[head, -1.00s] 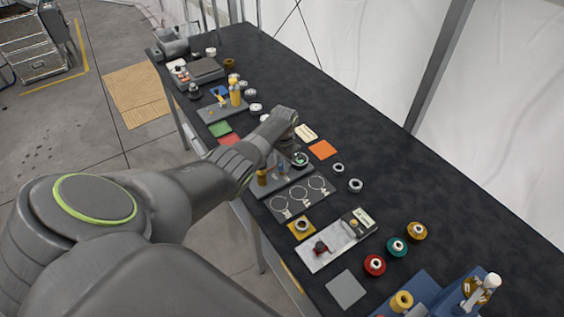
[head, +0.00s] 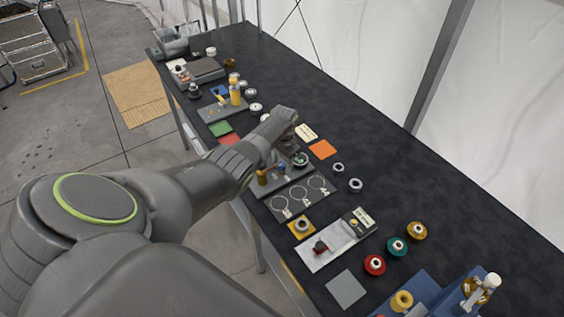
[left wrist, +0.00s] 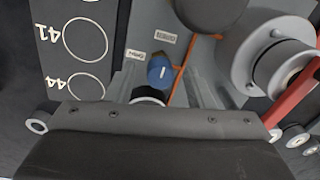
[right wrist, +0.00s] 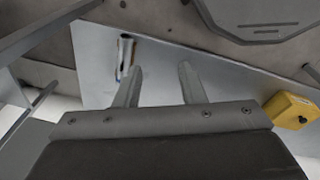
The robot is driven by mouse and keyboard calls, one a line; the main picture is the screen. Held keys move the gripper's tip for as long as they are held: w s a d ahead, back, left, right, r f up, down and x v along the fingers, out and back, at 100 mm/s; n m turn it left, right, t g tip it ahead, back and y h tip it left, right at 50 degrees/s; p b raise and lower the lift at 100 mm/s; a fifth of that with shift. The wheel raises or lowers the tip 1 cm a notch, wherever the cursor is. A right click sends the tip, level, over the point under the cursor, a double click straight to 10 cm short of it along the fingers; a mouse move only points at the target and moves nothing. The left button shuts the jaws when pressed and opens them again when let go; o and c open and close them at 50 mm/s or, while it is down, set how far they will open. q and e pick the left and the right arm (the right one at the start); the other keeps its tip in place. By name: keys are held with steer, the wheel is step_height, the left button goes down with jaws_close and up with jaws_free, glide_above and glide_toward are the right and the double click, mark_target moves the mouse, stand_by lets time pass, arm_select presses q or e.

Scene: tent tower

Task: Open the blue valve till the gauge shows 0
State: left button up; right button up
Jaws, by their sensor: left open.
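The blue valve (left wrist: 160,72) has a blue handle with a white mark and sits on a grey panel (head: 262,188). In the left wrist view it lies between the fingers of my left gripper (left wrist: 163,78), which is open; I cannot tell whether a finger touches it. The valve also shows small in the head view (head: 281,168). The round gauge (head: 300,159) stands beside it; its reading is too small to make out. In the left wrist view a grey round housing (left wrist: 268,58) stands right of the valve. My right gripper (right wrist: 158,82) is open and empty.
A dark board with white rings (left wrist: 85,40) lies next to the panel. A yellow-brown fitting (head: 262,177) stands on the panel. A red bar (left wrist: 296,102) is close to the right of my left gripper. An orange square (head: 322,149) and loose rings (head: 355,185) lie farther right.

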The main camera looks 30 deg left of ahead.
mark_target(283, 166)
arm_select(q)
steer(key=shift+r, duration=0.1)
steer(key=shift+r, duration=0.6)
step_height(283, 166, up, 16)
steer(key=b, duration=0.2)
steer(key=shift+d, duration=0.3)
steer(key=shift+s+f, duration=0.1)
